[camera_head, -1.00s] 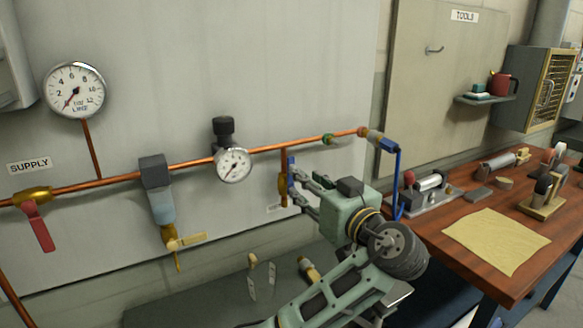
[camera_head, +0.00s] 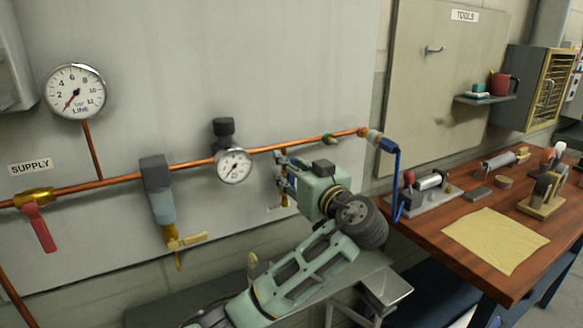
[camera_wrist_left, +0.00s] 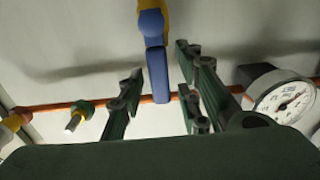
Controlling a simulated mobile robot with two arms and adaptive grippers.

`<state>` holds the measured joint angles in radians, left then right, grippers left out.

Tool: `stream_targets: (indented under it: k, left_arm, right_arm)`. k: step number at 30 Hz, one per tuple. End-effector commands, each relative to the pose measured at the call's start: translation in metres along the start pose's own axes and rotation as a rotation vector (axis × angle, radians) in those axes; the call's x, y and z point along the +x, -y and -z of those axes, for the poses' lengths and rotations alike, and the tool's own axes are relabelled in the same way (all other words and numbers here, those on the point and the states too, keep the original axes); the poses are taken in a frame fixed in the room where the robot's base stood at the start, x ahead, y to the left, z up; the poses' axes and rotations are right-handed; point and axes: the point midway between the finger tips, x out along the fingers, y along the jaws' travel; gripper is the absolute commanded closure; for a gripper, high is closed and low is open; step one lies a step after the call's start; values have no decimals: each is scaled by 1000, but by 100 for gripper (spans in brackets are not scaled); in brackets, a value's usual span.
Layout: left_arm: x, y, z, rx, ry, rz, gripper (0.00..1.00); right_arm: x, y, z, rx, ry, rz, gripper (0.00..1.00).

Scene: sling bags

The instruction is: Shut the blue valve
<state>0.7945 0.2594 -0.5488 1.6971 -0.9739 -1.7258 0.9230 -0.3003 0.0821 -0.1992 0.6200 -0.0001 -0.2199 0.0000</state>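The blue valve has a blue lever on a brass body and hangs from a short branch of the copper pipe. In the head view it is mostly hidden behind my left gripper (camera_head: 285,172). In the left wrist view the blue lever (camera_wrist_left: 156,68) stands between the two dark green fingers. Bare wall shows on both sides of the lever, so the fingers look open and apart from it. My right gripper is not in view.
A red-handled valve (camera_head: 40,228) and a yellow-handled valve (camera_head: 187,241) sit along the copper pipe (camera_head: 108,182) to the left. A small gauge (camera_head: 234,166) is close left of my gripper. A wooden bench (camera_head: 425,226) stands at the right.

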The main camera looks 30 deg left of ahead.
Motion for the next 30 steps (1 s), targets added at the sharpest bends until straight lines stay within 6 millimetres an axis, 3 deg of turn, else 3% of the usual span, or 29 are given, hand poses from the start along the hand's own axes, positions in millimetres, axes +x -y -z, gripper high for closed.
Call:
stream_targets:
  k: [10,30]
  left_arm:
    - [0,0,0,0,1,-1,100]
    - [-1,-4,-1,51,3,-2,100]
  right_arm:
    - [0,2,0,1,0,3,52]
    - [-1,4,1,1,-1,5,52]
